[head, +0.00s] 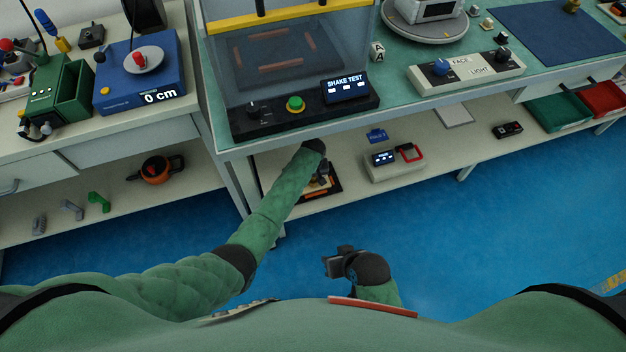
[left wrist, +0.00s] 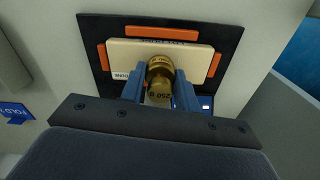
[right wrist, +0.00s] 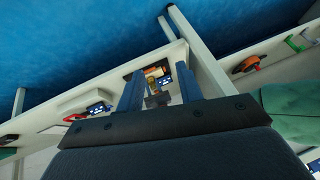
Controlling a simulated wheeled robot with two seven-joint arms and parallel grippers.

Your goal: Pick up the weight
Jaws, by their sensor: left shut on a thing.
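The brass weight (left wrist: 160,72), with an upside-down marking that looks like "250 g", is between the blue fingers of my left gripper (left wrist: 158,88) in the left wrist view. The gripper is shut on it. Behind the weight is a cream plate (left wrist: 125,55) on a black mat with orange bars (left wrist: 155,32); I cannot tell whether the weight touches the plate. In the head view my left gripper (head: 322,182) reaches onto the lower shelf, partly hidden by my arm. My right gripper (head: 337,263) hangs over the blue floor, its fingers apart and empty in the right wrist view (right wrist: 158,95).
The shake test machine (head: 300,115) stands on the bench above my left arm. On the lower shelf (head: 335,185), a white box with a red ring (head: 395,165) is to the right. A bench leg (head: 240,190) is just left of the arm.

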